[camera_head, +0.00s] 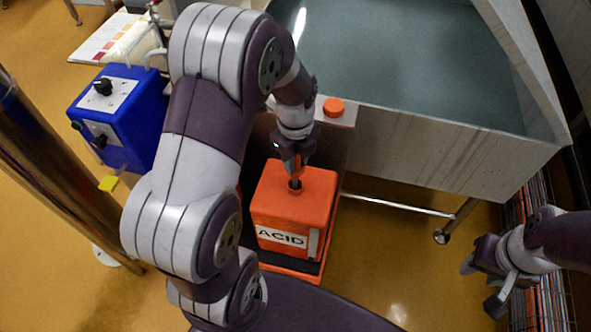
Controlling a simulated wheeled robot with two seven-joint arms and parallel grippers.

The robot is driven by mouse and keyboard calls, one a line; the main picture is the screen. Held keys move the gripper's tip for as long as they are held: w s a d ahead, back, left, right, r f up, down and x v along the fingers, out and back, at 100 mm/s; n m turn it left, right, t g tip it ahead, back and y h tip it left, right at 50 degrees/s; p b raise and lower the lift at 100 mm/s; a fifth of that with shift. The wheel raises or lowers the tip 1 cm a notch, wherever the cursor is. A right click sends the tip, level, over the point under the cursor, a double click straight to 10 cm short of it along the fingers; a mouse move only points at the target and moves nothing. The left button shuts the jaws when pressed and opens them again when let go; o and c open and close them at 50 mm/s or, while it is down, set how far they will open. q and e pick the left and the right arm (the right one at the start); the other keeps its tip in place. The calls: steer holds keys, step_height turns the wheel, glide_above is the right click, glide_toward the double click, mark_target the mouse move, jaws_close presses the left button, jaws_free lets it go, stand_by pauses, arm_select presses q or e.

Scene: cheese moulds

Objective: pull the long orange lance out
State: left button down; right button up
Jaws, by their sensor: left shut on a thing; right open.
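An orange canister (305,197) with a white "ACID" label stands upright below my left arm. My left gripper (295,162) points down over its top opening and is shut on the orange lance (297,172). Only a short upper part of the lance shows; a dark piece sits below it at the opening, and any length inside the canister is hidden. My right gripper (483,286) is open and empty at the right edge, well apart from the canister.
A large steel vat (440,150) on wheeled legs stands behind the canister. An orange cap (333,107) lies on a ledge beside the vat. A blue box (140,120) with a knob and a steel post (60,165) are at the left. Yellow floor is clear right of the canister.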

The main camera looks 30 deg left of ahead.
arm_select(q)
step_height(320, 180, up, 3)
steer(key=shift+r, duration=0.25)
step_height(320, 180, up, 31)
steer(key=p, duration=3)
steer(key=shift+r, duration=0.15)
stand_by(0.5)
